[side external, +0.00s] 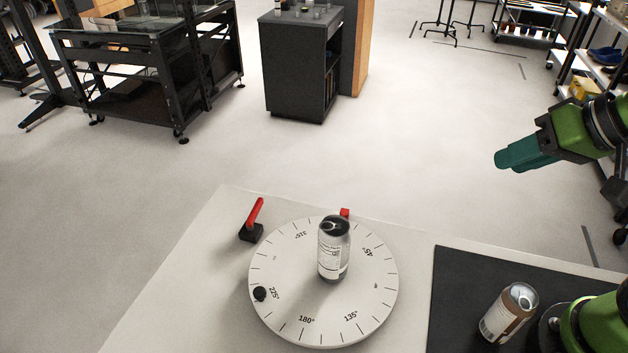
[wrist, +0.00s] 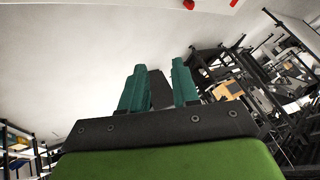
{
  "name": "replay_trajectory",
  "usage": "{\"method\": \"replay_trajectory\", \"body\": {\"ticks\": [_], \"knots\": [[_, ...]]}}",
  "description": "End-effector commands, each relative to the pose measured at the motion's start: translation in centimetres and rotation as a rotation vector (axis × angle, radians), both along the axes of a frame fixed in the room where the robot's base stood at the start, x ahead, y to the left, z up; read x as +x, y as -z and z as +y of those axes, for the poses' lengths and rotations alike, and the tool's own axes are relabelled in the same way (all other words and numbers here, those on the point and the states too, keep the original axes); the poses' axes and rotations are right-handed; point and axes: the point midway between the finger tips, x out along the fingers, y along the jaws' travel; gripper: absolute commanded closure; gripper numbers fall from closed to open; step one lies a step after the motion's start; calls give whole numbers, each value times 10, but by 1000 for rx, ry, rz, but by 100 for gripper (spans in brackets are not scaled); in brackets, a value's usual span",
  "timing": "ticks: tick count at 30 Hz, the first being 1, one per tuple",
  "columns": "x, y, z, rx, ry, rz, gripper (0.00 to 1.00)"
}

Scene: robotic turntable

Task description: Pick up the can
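A can (side external: 334,249) with a silver and dark top and a white printed label stands upright on the white round turntable (side external: 275,315), near its middle. A second can (side external: 509,313), silver with a brown and white label, stands on the black mat near my base. My gripper (side external: 508,158) is high up at the right, well away from both cans. In the wrist view its two teal fingers (wrist: 159,82) are apart, with no can between them. No can shows in the wrist view.
A red-handled lever on a black base (side external: 252,222) stands beside the turntable's upper left edge. The black mat (side external: 460,275) lies right.

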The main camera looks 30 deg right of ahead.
Motion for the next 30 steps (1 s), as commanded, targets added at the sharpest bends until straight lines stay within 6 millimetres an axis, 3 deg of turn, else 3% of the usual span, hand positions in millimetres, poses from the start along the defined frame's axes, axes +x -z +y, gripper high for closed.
{"method": "replay_trajectory", "body": {"ticks": [1,10,18,22,26,30], "knots": [[0,0,0,0,0,0,62],[0,0,0,0,0,0,16],[0,0,1,0,-2,0,14],[2,11,14,-2,-58,49,14],[22,10,43,-33,-179,120,14],[50,7,92,-104,-350,230,14]]}}
